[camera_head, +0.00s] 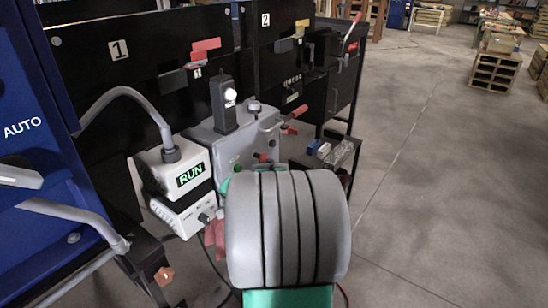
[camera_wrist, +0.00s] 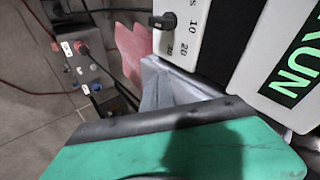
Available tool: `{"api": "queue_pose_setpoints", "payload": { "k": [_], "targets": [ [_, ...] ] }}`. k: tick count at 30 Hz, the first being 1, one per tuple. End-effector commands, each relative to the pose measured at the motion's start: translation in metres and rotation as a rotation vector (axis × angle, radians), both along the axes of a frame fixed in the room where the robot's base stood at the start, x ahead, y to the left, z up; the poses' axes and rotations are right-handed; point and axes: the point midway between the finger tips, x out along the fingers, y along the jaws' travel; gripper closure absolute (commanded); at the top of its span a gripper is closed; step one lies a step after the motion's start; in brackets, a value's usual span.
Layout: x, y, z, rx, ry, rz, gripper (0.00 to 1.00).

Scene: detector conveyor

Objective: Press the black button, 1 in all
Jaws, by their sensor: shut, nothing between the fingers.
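A small black knob (camera_wrist: 162,21) sits on the white box with a printed 10-20-30 scale in the wrist view. In the head view that lower white box (camera_head: 185,216) has a dark round knob (camera_head: 203,218) on its front. I cannot tell whether this knob is the black button. My gripper (camera_wrist: 172,88) shows as grey fingers beyond the green wrist housing, shut and empty, close to the white box. Whether it touches the box cannot be told. In the head view my grey arm link hides the gripper.
A white RUN box (camera_head: 185,175) sits above the lower box, with a thick grey cable. A grey control box (camera_head: 238,148) with several small controls stands behind. Red pieces (camera_wrist: 133,52) hang beside the white box. Open floor (camera_head: 430,170) lies to the right.

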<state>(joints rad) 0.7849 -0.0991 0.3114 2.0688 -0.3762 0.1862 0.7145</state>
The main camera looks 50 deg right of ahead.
Motion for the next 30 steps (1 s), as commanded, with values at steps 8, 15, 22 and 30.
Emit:
{"api": "queue_pose_setpoints", "payload": {
  "k": [8, 15, 22, 30],
  "targets": [
    [-0.008, -0.194, -0.008, 0.388, -0.695, -0.644, 1.00],
    [-0.056, -0.278, 0.033, 0.666, -1.190, -0.848, 1.00],
    [-0.063, -0.286, 0.043, 0.709, -1.260, -0.860, 1.00],
    [-0.057, -0.285, 0.044, 0.708, -1.255, -0.859, 1.00]
  ]
}}
